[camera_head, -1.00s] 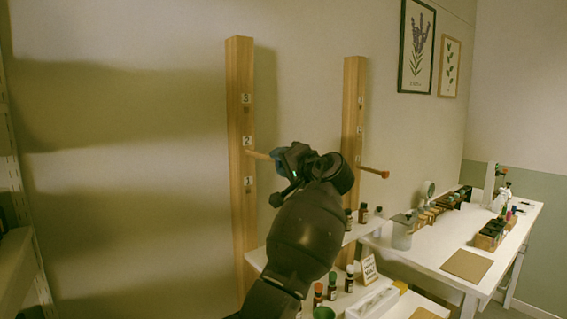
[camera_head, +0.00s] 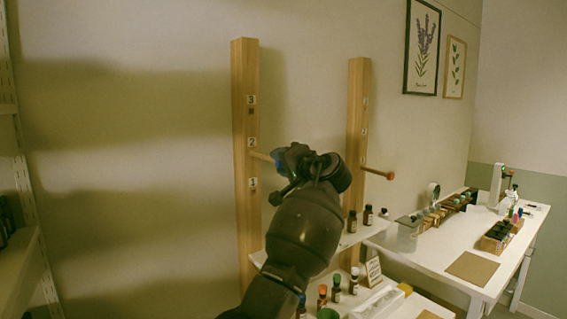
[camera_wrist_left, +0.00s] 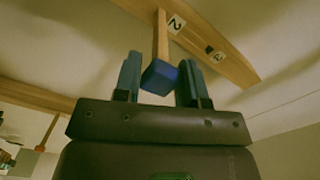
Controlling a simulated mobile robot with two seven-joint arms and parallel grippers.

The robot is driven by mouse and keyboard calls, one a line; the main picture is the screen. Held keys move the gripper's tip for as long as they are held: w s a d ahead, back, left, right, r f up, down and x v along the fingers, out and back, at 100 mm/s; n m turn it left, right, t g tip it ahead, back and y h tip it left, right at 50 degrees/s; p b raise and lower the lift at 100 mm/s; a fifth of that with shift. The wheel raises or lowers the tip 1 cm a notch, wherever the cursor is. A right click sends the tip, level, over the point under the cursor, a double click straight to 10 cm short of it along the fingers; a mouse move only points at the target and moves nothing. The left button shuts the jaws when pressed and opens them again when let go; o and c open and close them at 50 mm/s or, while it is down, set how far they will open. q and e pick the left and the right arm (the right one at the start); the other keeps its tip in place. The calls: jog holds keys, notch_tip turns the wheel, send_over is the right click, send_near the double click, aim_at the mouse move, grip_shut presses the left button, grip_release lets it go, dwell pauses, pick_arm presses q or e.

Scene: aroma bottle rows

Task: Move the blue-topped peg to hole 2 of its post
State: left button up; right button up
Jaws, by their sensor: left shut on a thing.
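The blue-topped peg (camera_head: 260,156) reaches from the left wooden post (camera_head: 244,90), just below its label 2, to my left gripper (camera_head: 279,158). In the left wrist view the peg's wooden shaft meets the post beside label 2, and its blue top (camera_wrist_left: 160,77) sits between the two fingers of my left gripper (camera_wrist_left: 158,80). The gripper is shut on the blue top. The dark hole at label 3 (camera_wrist_left: 209,49) is empty. How deep the peg sits in the post is hard to tell. My right gripper is out of view.
A second post (camera_head: 357,110) stands to the right with an orange-tipped peg (camera_head: 377,172). Below are a white shelf (camera_head: 352,238) with bottles and a white table (camera_head: 430,258). Another shelf unit (camera_head: 22,200) is at the far left. The wall between it and the posts is bare.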

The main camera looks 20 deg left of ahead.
pick_arm(q)
jog(key=shift+w+a, duration=0.25)
jog(key=shift+a, duration=0.15)
jog(key=o, duration=1)
jog(key=shift+s+d, duration=0.1)
jog(key=shift+d, duration=0.1)
jog(key=b+v, duration=0.2)
jog(key=v, duration=0.8)
jog(key=shift+s+d+b, duration=0.15)
jog(key=shift+d+b, duration=0.05)
jog(key=shift+b, duration=0.15)
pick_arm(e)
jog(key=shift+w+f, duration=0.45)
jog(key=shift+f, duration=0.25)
